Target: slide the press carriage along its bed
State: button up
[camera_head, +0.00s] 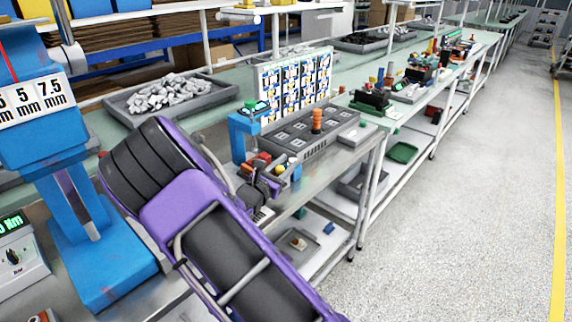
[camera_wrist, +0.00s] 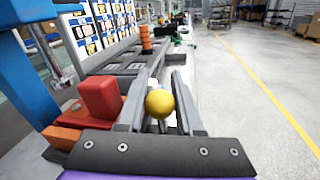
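A small blue press (camera_head: 243,135) with a green display stands on the bench, and its blue frame (camera_wrist: 25,75) fills the left edge of the wrist view. A yellow ball knob (camera_wrist: 160,103) shows between the fingers of my gripper (camera_wrist: 167,75); the knob (camera_head: 281,169) is also in the head view. The fingers are apart, with no clear contact on the knob. A red block (camera_wrist: 99,97) and an orange block (camera_wrist: 63,137) are left of the fingers. I cannot make out which part is the carriage; its bed is largely hidden by my arm.
A grey slotted tray (camera_head: 300,140) with an orange ribbed stack (camera_head: 317,120) lies behind the knob, before an upright picture board (camera_head: 296,85). A larger blue press (camera_head: 85,240) stands at the left. The floor (camera_head: 450,220) on the right is clear.

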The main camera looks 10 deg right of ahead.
grip_shut()
jog(key=shift+s+a, duration=0.1)
jog(key=shift+a, duration=0.05)
dwell(1.0)
jog(key=w+a+p+v, duration=0.1)
jog(key=v, duration=0.9)
jog(key=w+a+p+v, duration=0.1)
jog(key=a+p+v, duration=0.1)
jog(key=v, duration=0.9)
jog(key=shift+w+p, duration=0.3)
jog(key=shift+a, duration=0.1)
jog(key=o, duration=0.5)
grip_release()
jog(key=shift+o, duration=0.2)
jog(key=shift+a, duration=0.1)
jog(key=v, duration=1.7)
jog(key=shift+b, duration=0.3)
